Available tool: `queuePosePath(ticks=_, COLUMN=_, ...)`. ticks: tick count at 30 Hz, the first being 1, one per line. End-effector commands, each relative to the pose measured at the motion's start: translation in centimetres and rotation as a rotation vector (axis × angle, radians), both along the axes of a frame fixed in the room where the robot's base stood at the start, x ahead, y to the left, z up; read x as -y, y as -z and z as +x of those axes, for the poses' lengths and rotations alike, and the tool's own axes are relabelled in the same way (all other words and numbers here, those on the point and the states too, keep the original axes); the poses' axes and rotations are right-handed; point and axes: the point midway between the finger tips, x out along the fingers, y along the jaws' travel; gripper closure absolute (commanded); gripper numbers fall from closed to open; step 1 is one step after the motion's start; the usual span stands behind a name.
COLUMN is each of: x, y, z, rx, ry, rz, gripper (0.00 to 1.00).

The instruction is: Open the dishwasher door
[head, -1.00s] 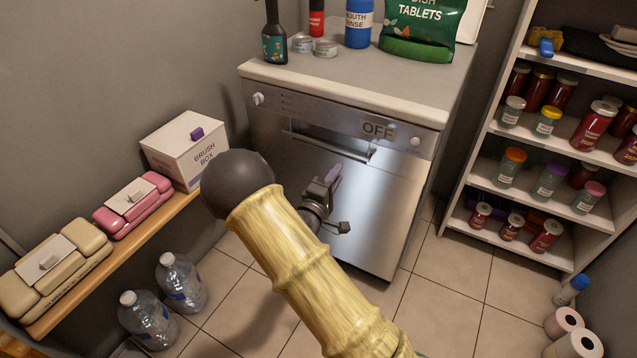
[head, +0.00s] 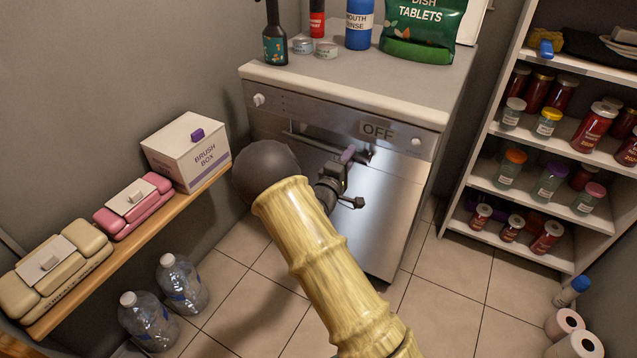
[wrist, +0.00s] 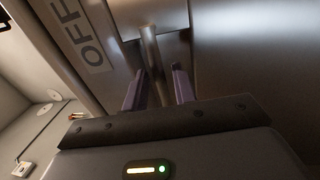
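The steel dishwasher (head: 400,195) stands under a pale counter, and its front door looks shut. A horizontal handle bar (head: 300,140) crosses the upper door below the "OFF" display (head: 377,130). My gripper (head: 348,155) is at the right part of the handle, and my arm hides the door's lower left. In the wrist view, my gripper (wrist: 157,72) has its two purple fingers apart, and the handle bar (wrist: 151,55) lines up between their tips. I cannot tell whether either finger touches the bar.
A wooden shelf with a brush box (head: 187,152) and cases runs along the left wall, with water bottles (head: 182,284) below. A white rack (head: 545,130) of jars stands right. Bottles and a green tablets bag (head: 420,30) stand on the counter. Tiled floor before the door is mostly clear.

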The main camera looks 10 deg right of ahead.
Motion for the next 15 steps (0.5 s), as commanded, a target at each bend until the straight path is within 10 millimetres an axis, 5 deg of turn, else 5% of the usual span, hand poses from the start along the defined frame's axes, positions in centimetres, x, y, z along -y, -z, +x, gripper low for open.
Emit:
queuePosePath(ticks=7, x=0.0, y=0.01, z=-0.02, rx=0.0, ry=0.0, rz=0.0, gripper=0.73)
queuePosePath(ticks=11, x=-0.01, y=0.01, z=-0.03, rx=0.0, ry=0.0, rz=0.0, gripper=0.98)
queuePosePath(ticks=15, x=-0.02, y=0.02, z=-0.03, rx=-0.001, ry=0.0, rz=0.001, gripper=1.0)
